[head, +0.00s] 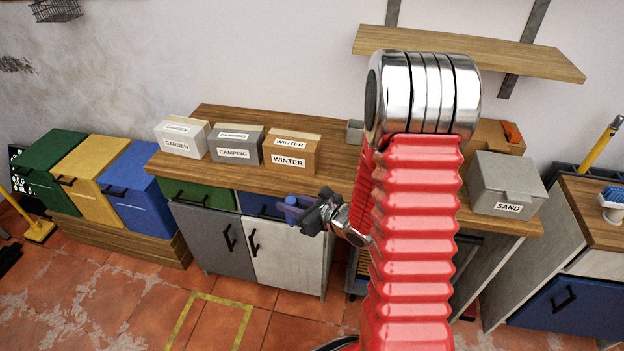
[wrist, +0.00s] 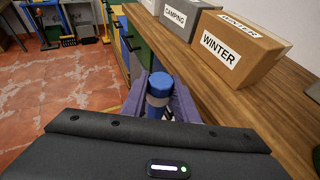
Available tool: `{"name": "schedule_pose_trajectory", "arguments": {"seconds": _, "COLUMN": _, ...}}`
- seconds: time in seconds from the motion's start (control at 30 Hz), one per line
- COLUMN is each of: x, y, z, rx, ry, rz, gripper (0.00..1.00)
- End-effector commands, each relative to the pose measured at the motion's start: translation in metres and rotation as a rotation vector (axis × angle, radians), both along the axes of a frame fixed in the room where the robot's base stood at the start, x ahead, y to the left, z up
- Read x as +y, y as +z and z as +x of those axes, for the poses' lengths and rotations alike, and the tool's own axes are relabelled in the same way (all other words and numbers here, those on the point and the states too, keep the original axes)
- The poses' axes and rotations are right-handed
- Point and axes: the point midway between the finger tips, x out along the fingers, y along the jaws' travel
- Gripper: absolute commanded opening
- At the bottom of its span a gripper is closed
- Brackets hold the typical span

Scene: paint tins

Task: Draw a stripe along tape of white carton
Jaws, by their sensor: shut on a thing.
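The white carton (head: 178,139), labelled GARDEN, stands at the left end of the wooden worktop in the head view. A pale tape strip (head: 187,121) runs along its top. My gripper (head: 291,207) is in front of the worktop, below and to the right of the white carton, apart from it. In the wrist view, its purple fingers (wrist: 160,98) are shut on a blue marker (wrist: 160,82) with a grey band, held upright or nearly so. The marker's lower end is hidden by my gripper. No stripe can be made out on the tape.
The grey CAMPING carton (head: 236,143) and brown WINTER carton (head: 290,153) stand right of the white one on the worktop (head: 335,160). A grey SAND box (head: 505,186) is at the right. A shelf (head: 530,62) hangs above. Bins (head: 140,190) stand left.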

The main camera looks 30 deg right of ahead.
Motion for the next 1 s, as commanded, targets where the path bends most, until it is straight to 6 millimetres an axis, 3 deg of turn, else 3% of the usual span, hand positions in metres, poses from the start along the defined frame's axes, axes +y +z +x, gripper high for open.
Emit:
{"name": "schedule_pose_trajectory", "arguments": {"seconds": 0.03, "x": 0.013, "y": -0.015, "z": -0.003, "rx": 0.007, "ry": 0.02, "rz": 0.002, "gripper": 0.05}}
{"name": "schedule_pose_trajectory", "arguments": {"seconds": 0.2, "x": 0.047, "y": -0.05, "z": -0.012, "rx": 0.006, "ry": 0.07, "rz": -0.004, "gripper": 0.05}}
{"name": "schedule_pose_trajectory", "arguments": {"seconds": 0.4, "x": 0.071, "y": -0.075, "z": -0.022, "rx": 0.003, "ry": 0.103, "rz": -0.014, "gripper": 0.05}}
{"name": "schedule_pose_trajectory", "arguments": {"seconds": 1.0, "x": 0.076, "y": -0.078, "z": -0.024, "rx": 0.0, "ry": 0.111, "rz": -0.018, "gripper": 0.05}}
